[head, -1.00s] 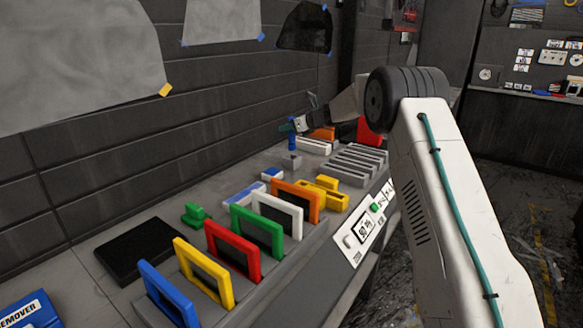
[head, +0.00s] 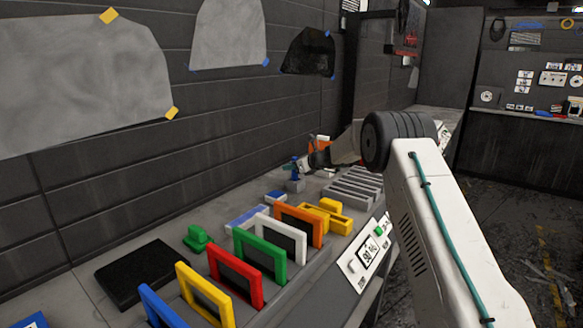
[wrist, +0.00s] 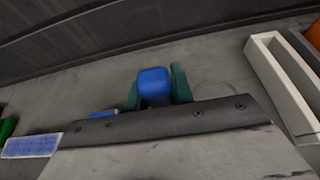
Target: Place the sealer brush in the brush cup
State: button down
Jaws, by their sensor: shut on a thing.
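The sealer brush has a blue handle, seen in the head view (head: 295,169) and end-on in the wrist view (wrist: 153,82). My gripper (wrist: 153,90) has teal fingers shut on this handle. In the head view my gripper (head: 302,163) is small and far off, over the back part of the bench. A small grey block-like cup (head: 295,186), apparently the brush cup, stands on the bench directly below the brush. Whether the brush's lower end is inside the cup is too small to tell. The cup is hidden in the wrist view.
Grey slotted racks (head: 354,186) stand right of the cup. Yellow holders (head: 328,215) and coloured frames (head: 234,276) stand nearer. A white tray (wrist: 280,85) is at right in the wrist view, and a blue-and-white pad (wrist: 32,145) at left. The dark wall runs behind.

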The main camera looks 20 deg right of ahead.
jog(key=c, duration=1.2)
grip_release()
jog(key=shift+f, duration=0.1)
